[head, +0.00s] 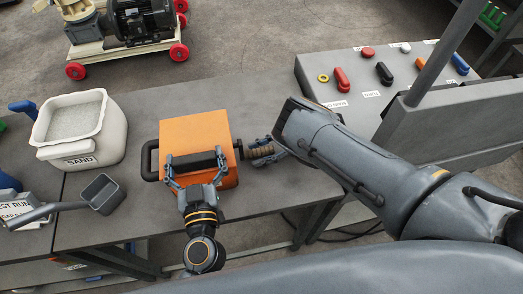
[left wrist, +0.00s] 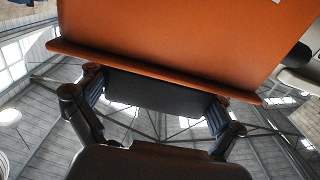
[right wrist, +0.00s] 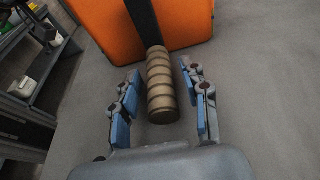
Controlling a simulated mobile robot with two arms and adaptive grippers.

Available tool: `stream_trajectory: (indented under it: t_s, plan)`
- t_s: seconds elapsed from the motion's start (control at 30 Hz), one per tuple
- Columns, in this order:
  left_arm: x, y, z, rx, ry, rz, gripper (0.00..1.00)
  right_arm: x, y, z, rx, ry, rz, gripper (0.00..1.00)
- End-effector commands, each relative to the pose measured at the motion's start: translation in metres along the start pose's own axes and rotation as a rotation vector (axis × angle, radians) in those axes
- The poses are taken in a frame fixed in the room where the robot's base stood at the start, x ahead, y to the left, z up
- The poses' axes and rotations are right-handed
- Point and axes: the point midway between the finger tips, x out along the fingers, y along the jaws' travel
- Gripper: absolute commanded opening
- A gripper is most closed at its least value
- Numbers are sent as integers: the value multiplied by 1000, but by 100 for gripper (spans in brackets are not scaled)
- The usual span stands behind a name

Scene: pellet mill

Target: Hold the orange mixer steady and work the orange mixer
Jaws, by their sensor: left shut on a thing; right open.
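The orange mixer (head: 195,128) is a box on the grey table, with a black bar handle along its near side. My left gripper (head: 196,169) is shut on that black handle (left wrist: 155,92), with fingers at both ends of it in the left wrist view. A ribbed tan crank grip (right wrist: 162,88) on a dark arm sticks out from the mixer's right side. My right gripper (right wrist: 161,100) is open, with its fingers on either side of the grip and gaps showing. The mixer's orange wall also shows in the left wrist view (left wrist: 170,35).
A white sand bin (head: 112,145) stands at the left on the table (head: 265,105), with a grey square scoop (head: 101,192) near it. A panel (head: 350,110) with coloured knobs stands at the right. The table behind the mixer is clear.

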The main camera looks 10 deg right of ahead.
Motion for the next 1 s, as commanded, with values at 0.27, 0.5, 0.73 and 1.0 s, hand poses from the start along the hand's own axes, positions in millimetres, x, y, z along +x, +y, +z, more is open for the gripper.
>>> stream_trajectory:
  t_s: [0.27,0.5,0.73,1.0]
  plan:
    - [-2,2,6,-1,-11,5,30,-2,-1,0,-1,1,-2,45]
    - [-2,2,6,-1,-11,4,30,-34,0,-1,0,2,-3,45]
    - [-2,1,6,-1,-11,4,30,-68,-2,0,-1,0,-6,45]
    - [-2,1,6,-1,-11,4,30,-81,0,0,-1,-1,-1,45]
